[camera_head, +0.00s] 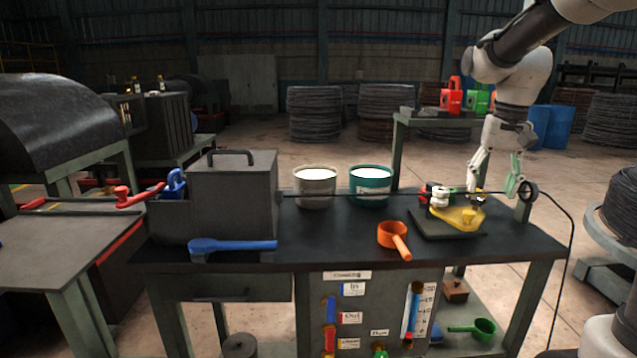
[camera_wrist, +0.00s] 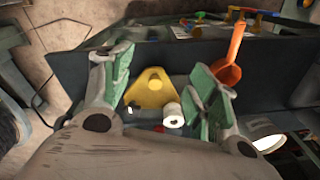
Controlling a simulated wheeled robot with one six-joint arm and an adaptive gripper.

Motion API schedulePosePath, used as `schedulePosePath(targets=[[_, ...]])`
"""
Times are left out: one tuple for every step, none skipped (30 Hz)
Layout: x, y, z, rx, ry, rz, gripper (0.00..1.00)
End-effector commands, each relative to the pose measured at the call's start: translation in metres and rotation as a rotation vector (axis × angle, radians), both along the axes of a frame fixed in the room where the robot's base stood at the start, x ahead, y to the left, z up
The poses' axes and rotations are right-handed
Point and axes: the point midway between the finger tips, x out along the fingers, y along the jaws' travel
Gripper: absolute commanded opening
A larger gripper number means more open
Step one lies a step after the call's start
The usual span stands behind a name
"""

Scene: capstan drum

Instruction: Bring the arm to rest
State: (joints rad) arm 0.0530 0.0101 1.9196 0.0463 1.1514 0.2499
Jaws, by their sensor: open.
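My gripper (camera_head: 497,188) is open and empty, pointing down above the right end of the dark bench (camera_head: 330,239). In the wrist view its two green-padded fingers (camera_wrist: 160,95) are spread wide apart. Between them and below shows a yellow triangular piece (camera_wrist: 148,88) with a white roller (camera_wrist: 173,114) beside it. In the head view the yellow piece (camera_head: 459,218) lies on a dark plate, with the white roller (camera_head: 439,197) at its left. I cannot tell how far above the yellow piece the fingertips are.
An orange ladle (camera_head: 394,238), two buckets (camera_head: 315,187) (camera_head: 370,186) and a grey box (camera_head: 232,195) with a blue scoop (camera_head: 232,245) are on the bench. A thin dark rod (camera_head: 400,194) runs above the bench to a ring near my gripper. Red and green cans stand on a table behind.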

Motion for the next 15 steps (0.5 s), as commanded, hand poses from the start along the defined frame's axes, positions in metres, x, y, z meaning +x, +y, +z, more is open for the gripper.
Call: schedulePosePath(targets=[[-0.027,0.002,0.000,-0.012,-0.024,0.057,0.60],[-0.043,0.002,-0.002,-0.020,-0.038,0.095,0.60],[-0.064,0.003,-0.005,-0.031,-0.058,0.141,0.60],[-0.081,0.004,-0.007,-0.039,-0.075,0.175,0.60],[-0.098,0.005,-0.011,-0.047,-0.089,0.206,0.60],[-0.119,0.006,-0.015,-0.057,-0.111,0.240,0.60],[-0.134,0.006,-0.018,-0.065,-0.128,0.261,0.60],[-0.149,0.007,-0.022,-0.072,-0.143,0.277,0.60],[-0.166,0.008,-0.026,-0.080,-0.161,0.290,0.60],[-0.178,0.008,-0.029,-0.083,-0.175,0.294,0.60],[-0.188,0.009,-0.032,-0.087,-0.187,0.296,0.60],[-0.200,0.009,-0.035,-0.091,-0.203,0.298,0.60],[-0.207,0.010,-0.035,-0.093,-0.216,0.300,0.60],[-0.213,0.010,-0.035,-0.096,-0.229,0.301,0.60],[-0.217,0.011,-0.033,-0.098,-0.250,0.302,0.60]])
